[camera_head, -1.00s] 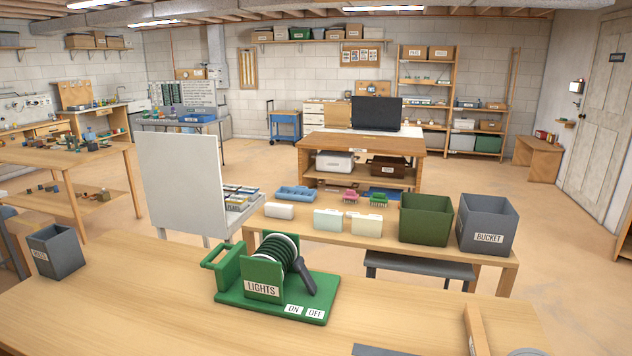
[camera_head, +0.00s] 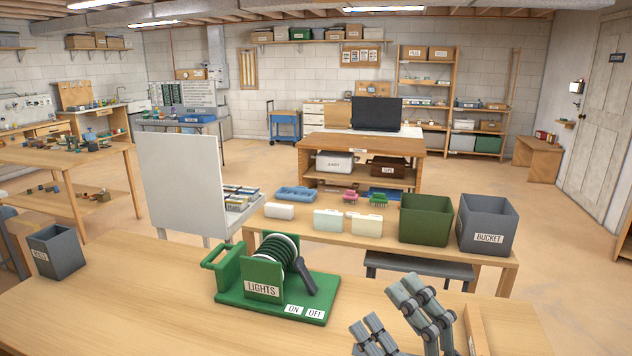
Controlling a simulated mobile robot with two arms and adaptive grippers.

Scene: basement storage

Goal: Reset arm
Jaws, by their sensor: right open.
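My right gripper (camera_head: 393,318) shows at the bottom right of the head view, over the near wooden table (camera_head: 150,310). Its grey fingers are spread apart with nothing between them. It is to the right of the green lights switch stand (camera_head: 262,292), apart from it. The stand has a dark lever handle and labels reading LIGHTS, ON and OFF; the handle leans to the right, toward the OFF side. My left gripper is not in view.
A grey bin (camera_head: 57,253) stands at the table's left. A wooden strip (camera_head: 475,332) lies at the right edge. Behind, a bench holds a green bin (camera_head: 425,219), a grey bucket (camera_head: 487,224) and several small items. The near table's middle left is clear.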

